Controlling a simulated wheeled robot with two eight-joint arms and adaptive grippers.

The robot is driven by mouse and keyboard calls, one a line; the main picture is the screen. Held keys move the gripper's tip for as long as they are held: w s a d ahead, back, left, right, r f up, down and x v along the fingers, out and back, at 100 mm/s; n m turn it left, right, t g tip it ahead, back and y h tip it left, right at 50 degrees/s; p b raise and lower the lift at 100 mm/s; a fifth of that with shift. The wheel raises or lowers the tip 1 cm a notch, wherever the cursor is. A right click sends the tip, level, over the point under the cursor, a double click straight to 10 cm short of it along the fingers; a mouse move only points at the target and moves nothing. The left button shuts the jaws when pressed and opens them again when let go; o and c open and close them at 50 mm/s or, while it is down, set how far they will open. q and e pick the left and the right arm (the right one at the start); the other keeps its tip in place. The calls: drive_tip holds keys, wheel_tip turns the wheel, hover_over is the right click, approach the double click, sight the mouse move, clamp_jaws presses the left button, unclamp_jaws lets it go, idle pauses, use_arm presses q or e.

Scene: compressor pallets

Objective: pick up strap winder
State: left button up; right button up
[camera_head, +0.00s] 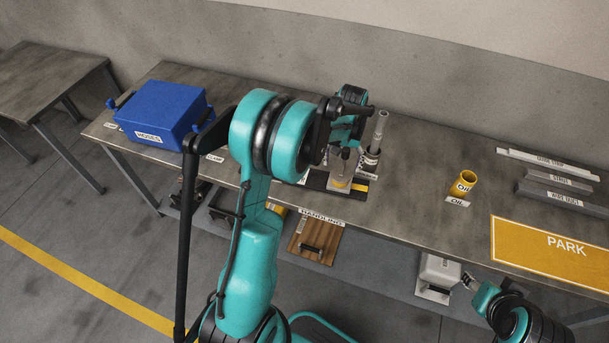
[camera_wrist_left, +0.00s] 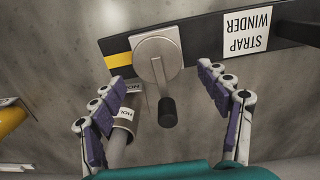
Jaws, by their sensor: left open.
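The strap winder is a grey metal plate with a round hub and a black-knobbed crank, on a black strip with a yellow band. In the left wrist view the winder (camera_wrist_left: 157,58) shows between my open left fingers (camera_wrist_left: 165,85), with a white STRAP WINDER label at right. In the head view the winder (camera_head: 341,184) is on the table, partly hidden under my left gripper (camera_head: 347,150). The fingers look empty; whether they touch the winder I cannot tell. My right gripper (camera_head: 468,283) is low at the right, away from the winder, too small to read.
A labelled metal cylinder (camera_head: 373,152) stands close behind the winder and shows beside the left finger. A yellow oil cup (camera_head: 463,183) stands to the right. A blue HOSES box (camera_head: 166,114) is at the left. The table between winder and oil cup is clear.

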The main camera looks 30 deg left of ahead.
sight(341, 172)
use_arm(q)
drive_tip(key=f+b, duration=0.1)
drive_tip(key=f, duration=0.1)
drive_tip(key=f+b, duration=0.1)
drive_tip(key=f, duration=0.2)
drive_tip(key=shift+s+d+f, duration=0.1)
drive_tip(key=shift+d+f, duration=0.1)
drive_tip(key=shift+f, duration=0.1)
drive_tip(key=shift+r, duration=0.1)
drive_tip(key=shift+c, duration=0.6)
clamp_jaws()
drive_tip(key=shift+r, duration=0.2)
